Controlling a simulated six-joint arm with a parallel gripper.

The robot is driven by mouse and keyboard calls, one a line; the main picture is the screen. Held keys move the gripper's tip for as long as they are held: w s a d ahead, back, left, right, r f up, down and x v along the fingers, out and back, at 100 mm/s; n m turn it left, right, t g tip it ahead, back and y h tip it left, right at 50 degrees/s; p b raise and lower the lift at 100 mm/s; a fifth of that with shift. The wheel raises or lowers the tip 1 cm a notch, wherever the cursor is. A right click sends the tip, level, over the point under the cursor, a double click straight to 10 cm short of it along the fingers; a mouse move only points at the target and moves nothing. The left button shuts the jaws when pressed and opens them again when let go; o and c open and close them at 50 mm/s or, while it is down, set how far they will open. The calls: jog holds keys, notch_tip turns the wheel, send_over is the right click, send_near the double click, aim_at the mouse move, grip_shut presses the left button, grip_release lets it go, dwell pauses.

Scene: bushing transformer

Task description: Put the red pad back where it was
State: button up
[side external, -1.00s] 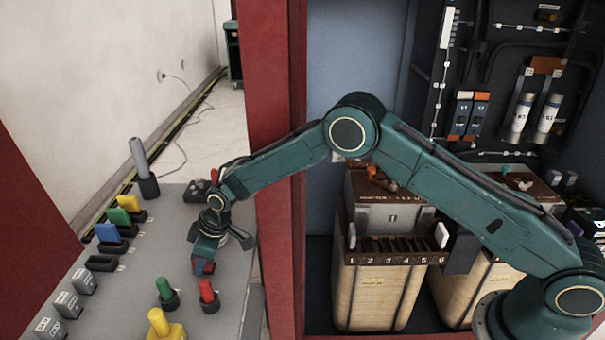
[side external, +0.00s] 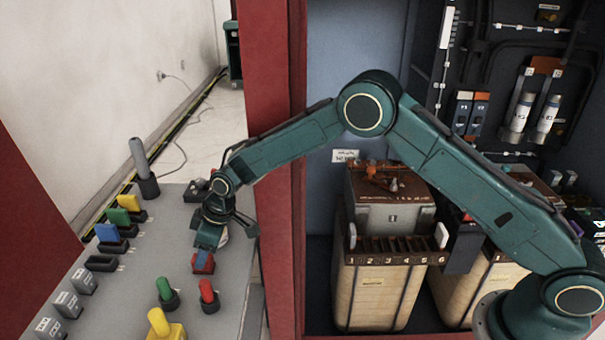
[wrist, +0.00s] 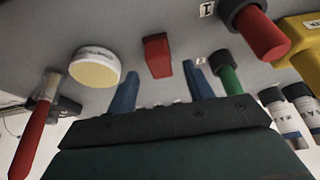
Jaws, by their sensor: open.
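The red pad (side external: 205,266) is on the grey bench top, apart from the row of coloured pads. In the wrist view the red pad (wrist: 158,55) shows between and just beyond the blue fingertips. My gripper (side external: 203,256) is tilted down close over it, and a blue finger hides part of it in the side view. In the wrist view my gripper (wrist: 161,68) is open, with a finger on either side of the pad's line and a gap visible. An empty dark holder (side external: 101,264) stands at the near end of the row, beside the blue pad (side external: 108,233).
Green (side external: 117,217) and yellow (side external: 129,203) pads stand in holders beyond the blue one. A green-handled peg (side external: 164,289), a red-handled peg (side external: 207,291) and a yellow knob (side external: 158,322) stand in front. A round white-rimmed item (wrist: 95,67) is near my gripper. The red cabinet post (side external: 277,170) is right.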

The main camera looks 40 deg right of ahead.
jog(key=v, duration=0.8)
jog(key=shift+r, duration=0.15)
jog(key=shift+r, duration=0.1)
dwell(0.4)
jog(key=s+r, duration=0.6)
jog(key=r, duration=0.6)
jog(key=s+d+r+m+t, duration=0.2)
jog(key=s+d+r+m, duration=0.1)
jog(key=s+d+r, duration=0.65)
jog(key=s+d+m+h, duration=0.1)
jog(key=s+d+m, duration=0.1)
jog(key=s+d, duration=0.2)
jog(key=s+d+f+m+h, duration=0.1)
jog(key=s+d, duration=0.4)
jog(key=s, duration=0.6)
jog(key=s+d+f+m+h, duration=0.1)
jog(key=s+d+m, duration=0.2)
jog(key=s+d, duration=0.2)
jog(key=s, duration=0.2)
jog(key=shift+s+f, duration=0.2)
jog(key=shift+s, duration=0.2)
